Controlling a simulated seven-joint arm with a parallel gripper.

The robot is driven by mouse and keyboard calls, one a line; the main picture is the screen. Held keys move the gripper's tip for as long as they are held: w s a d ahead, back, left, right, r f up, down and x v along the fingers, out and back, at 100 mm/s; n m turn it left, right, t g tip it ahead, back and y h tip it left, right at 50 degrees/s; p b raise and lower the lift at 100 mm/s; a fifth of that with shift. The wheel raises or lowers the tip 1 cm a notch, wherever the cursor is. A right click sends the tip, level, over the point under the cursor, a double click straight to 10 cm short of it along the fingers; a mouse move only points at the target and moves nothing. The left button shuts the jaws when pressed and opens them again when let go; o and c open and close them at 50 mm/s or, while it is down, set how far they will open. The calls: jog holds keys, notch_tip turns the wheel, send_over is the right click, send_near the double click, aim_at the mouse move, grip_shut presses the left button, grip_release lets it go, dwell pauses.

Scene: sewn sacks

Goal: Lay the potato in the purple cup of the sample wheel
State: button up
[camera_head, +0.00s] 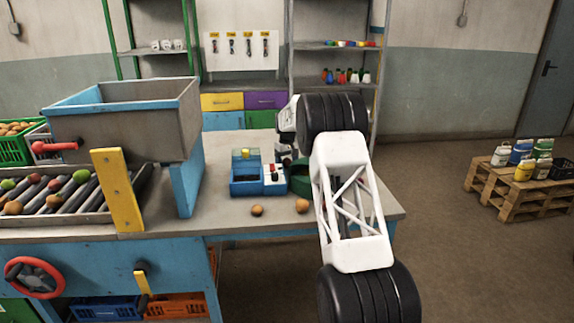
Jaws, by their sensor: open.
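Two small round brown items lie on the grey table top: one (257,210) in front of the blue box, and one (302,206) further right near my arm. Either could be the potato; they are too small to tell. My gripper (285,160) is partly visible behind my arm, above the table and just right of the blue box. It is open, its fingertips are hard to make out, and I see nothing held. A dark green rounded object (300,178) is mostly hidden by my arm; I cannot tell whether it is the sample wheel. No purple cup is visible.
Left are a large grey bin (125,122), a yellow post (117,190) and a roller chute (60,197) with produce. The table's front strip has free room.

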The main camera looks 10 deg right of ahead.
aim_at(287, 159)
jog(key=c, duration=1.1)
jog(key=shift+o, duration=0.2)
jog(key=shift+r, duration=0.1)
jog(key=shift+r, duration=4.9)
